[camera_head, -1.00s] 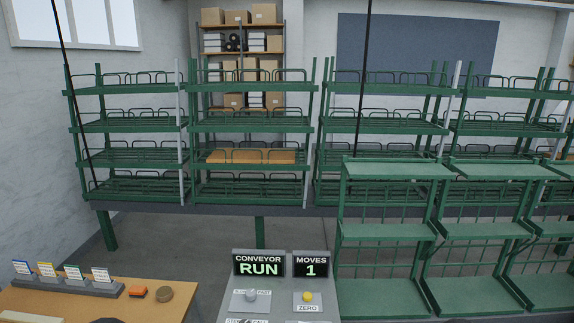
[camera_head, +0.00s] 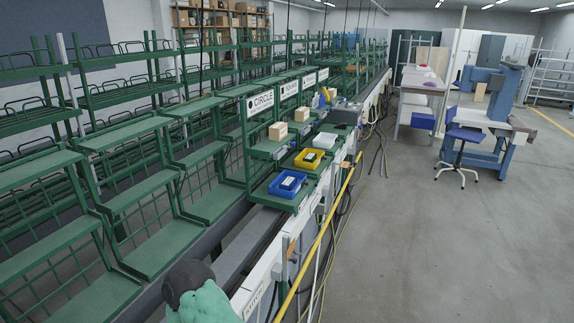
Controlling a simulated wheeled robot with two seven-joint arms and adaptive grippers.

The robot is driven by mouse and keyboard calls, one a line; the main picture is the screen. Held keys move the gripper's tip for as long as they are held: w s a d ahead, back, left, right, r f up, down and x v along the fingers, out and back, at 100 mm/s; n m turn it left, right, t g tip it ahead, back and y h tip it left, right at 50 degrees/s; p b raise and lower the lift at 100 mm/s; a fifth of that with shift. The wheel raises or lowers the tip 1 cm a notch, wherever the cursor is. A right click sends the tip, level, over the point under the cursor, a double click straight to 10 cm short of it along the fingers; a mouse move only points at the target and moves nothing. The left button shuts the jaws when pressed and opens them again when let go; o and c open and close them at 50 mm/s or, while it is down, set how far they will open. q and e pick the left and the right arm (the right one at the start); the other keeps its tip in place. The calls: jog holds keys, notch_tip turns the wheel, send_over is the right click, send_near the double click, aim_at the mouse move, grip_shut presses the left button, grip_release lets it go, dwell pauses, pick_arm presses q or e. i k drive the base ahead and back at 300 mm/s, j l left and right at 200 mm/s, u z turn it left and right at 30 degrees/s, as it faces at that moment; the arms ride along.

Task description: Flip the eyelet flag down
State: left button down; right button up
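I cannot make out an eyelet flag anywhere in this view. A blue press-like machine (camera_head: 505,88) stands on the floor at the far right, beside a white worktop (camera_head: 482,118). It is too small and far off to show a flag on it. Neither of my gripper's fingers show in the frame.
A long green rack line with a CIRCLE sign (camera_head: 261,102), a blue bin (camera_head: 288,184) and a yellow bin (camera_head: 309,159) runs along the left. A yellow rail (camera_head: 316,247) edges it. Grey floor (camera_head: 430,250) at right is open.

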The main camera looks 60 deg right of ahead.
aim_at(344, 164)
jog(key=l+z, duration=0.15)
jog(key=z, duration=0.9)
jog(key=k+j+z, duration=0.1)
jog(key=j+z, duration=0.2)
jog(key=z, duration=0.15)
